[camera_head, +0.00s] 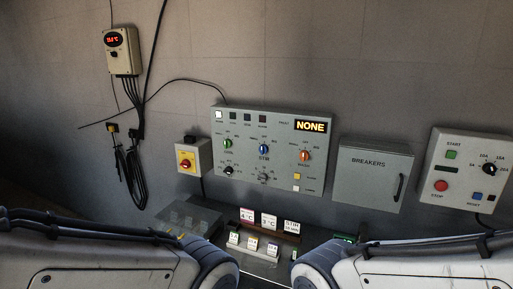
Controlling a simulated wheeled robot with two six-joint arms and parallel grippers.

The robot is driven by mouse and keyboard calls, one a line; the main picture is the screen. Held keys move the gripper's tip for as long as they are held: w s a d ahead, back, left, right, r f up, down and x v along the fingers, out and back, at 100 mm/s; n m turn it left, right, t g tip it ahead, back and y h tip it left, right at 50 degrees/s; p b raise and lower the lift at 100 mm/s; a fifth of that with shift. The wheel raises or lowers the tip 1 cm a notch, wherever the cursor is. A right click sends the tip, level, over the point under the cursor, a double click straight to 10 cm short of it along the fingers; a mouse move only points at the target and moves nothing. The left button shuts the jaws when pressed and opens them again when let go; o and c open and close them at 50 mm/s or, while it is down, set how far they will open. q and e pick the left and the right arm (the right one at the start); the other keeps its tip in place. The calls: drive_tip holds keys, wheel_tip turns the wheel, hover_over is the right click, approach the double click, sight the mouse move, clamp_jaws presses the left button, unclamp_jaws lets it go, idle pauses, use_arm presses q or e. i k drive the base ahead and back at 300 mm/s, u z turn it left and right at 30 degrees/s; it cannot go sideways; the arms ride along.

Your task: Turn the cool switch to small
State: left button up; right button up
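A grey control panel (270,155) hangs on the wall in the middle of the head view. Its upper row has a green knob (228,143), a blue knob (264,149) and an orange-red knob (305,155). A black knob (228,171) and a grey knob (264,178) sit below. The labels are too small to read surely, so I cannot tell which knob is the cool switch or what it is set to. An orange display (310,126) reads NONE. My two arms come in at the lower left and lower right. Neither gripper shows.
Left of the panel is a yellow-faced box with a red knob (187,160). Right are a BREAKERS cabinet (372,177) and a START/STOP box (468,170). Small cards (268,221) stand below the panel. Cables (133,170) hang under a red-lit display box (123,52).

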sight(227, 143)
drive_tip(key=k, duration=0.6)
drive_tip(key=u, duration=0.6)
drive_tip(key=i, duration=0.7)
drive_tip(key=u, duration=0.55)
drive_tip(key=i, duration=0.8)
drive_tip(key=z, duration=0.8)
drive_tip(key=i, duration=0.6)
drive_tip(key=z, duration=0.45)
